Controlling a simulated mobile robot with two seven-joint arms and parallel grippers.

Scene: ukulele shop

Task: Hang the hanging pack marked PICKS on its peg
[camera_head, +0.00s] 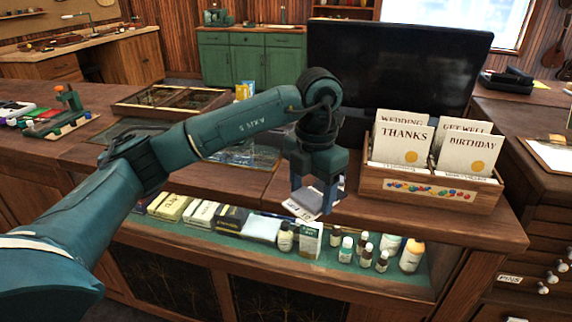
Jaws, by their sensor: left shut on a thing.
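My left gripper (317,192) reaches over the front edge of the wooden counter, pointing down. It is shut on a small pack (303,210) with a grey part and a white face, tilted, with small dark lettering too small to read for sure. The gripper's fingers hide the pack's upper part. I cannot make out the peg in this view. My right gripper is not in view.
A wooden card box (430,190) with THANKS and BIRTHDAY cards stands right of my gripper, before a dark screen (398,62). Below, a display shelf holds boxes and several bottles (411,256). A wooden tray (170,100) lies further left on the counter.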

